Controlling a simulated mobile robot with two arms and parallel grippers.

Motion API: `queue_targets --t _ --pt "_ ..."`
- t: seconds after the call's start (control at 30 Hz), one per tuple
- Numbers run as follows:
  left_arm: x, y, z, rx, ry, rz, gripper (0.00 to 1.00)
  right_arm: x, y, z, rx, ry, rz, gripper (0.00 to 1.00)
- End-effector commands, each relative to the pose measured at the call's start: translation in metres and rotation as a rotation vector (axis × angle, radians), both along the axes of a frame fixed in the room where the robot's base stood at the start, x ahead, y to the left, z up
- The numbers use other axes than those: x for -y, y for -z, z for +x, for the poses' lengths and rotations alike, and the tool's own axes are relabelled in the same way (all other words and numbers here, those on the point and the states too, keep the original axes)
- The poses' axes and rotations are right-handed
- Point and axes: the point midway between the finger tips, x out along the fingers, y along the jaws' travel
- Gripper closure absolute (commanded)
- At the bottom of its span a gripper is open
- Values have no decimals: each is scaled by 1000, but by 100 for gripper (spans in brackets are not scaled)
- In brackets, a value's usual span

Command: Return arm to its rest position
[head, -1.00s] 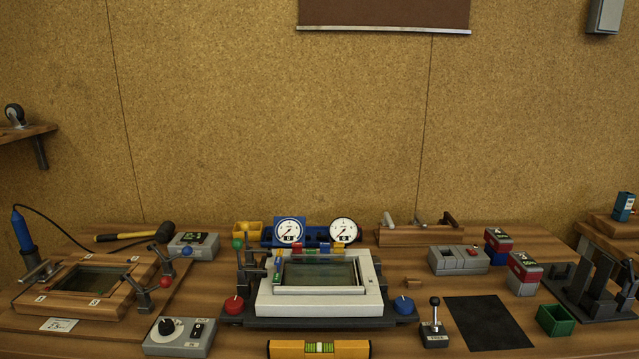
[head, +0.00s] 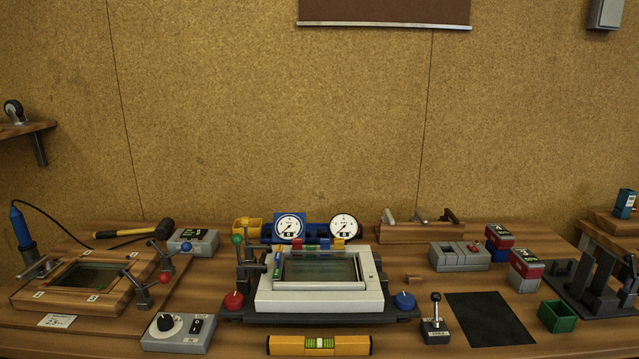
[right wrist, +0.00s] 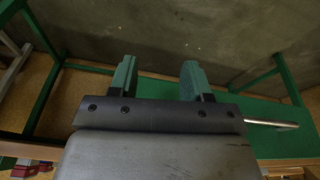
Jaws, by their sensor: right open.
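My right gripper (right wrist: 157,80) shows in the right wrist view with its two green-padded fingers apart and nothing between them. It is away from the bench objects, over the floor area beside green metal legs. Neither arm shows in the head view, and my left gripper is in no view. In the head view the light grey glass frame (head: 319,297) lies flat in the middle of the bench on its dark base. A red knob (head: 233,301) and a blue knob (head: 404,301) flank it.
A yellow level (head: 319,345) lies at the front edge. A wooden frame (head: 85,304) sits at left. A joystick box (head: 435,322), a black mat (head: 488,320) and a green bin (head: 556,316) are at right. A green frame bar (right wrist: 289,84) shows near my right gripper.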

Motion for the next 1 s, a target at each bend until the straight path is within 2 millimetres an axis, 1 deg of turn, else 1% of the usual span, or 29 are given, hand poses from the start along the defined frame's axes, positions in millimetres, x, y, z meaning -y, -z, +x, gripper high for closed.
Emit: queue_targets --t 0.03,0.07,0.13,0.17,0.2,0.27,0.3,0.37,0.4,0.47,0.5,0.57,0.6,0.7,0.8,0.9,1.0 --pt "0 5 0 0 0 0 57 0 24 -1 -14 -1 -1 52" --pt "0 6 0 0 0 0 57 0 38 -2 -19 -2 -2 52" --pt "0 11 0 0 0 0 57 0 74 -6 -33 -5 -3 52" --pt "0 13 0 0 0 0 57 0 92 -9 -40 -6 -4 52" --pt "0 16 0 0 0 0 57 1 115 -14 -48 -8 -5 52" --pt "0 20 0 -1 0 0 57 2 149 -23 -62 -10 -6 52" --pt "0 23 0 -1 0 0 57 3 171 -31 -71 -12 -7 52" --pt "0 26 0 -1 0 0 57 5 202 -45 -84 -15 -9 52" --pt "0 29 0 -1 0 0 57 7 221 -55 -92 -17 -10 52" --pt "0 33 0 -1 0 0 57 10 249 -73 -106 -21 -11 52" --pt "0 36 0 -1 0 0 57 12 267 -85 -115 -23 -13 52" --pt "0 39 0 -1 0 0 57 15 290 -105 -127 -26 -14 52" --pt "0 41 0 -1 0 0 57 18 303 -118 -136 -27 -16 52" --pt "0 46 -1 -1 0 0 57 23 328 -148 -151 -31 -18 52" --pt "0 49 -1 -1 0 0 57 28 343 -171 -161 -34 -20 52" --pt "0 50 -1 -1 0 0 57 31 350 -184 -166 -36 -21 52" --pt "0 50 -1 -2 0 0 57 32 352 -189 -168 -37 -22 52"
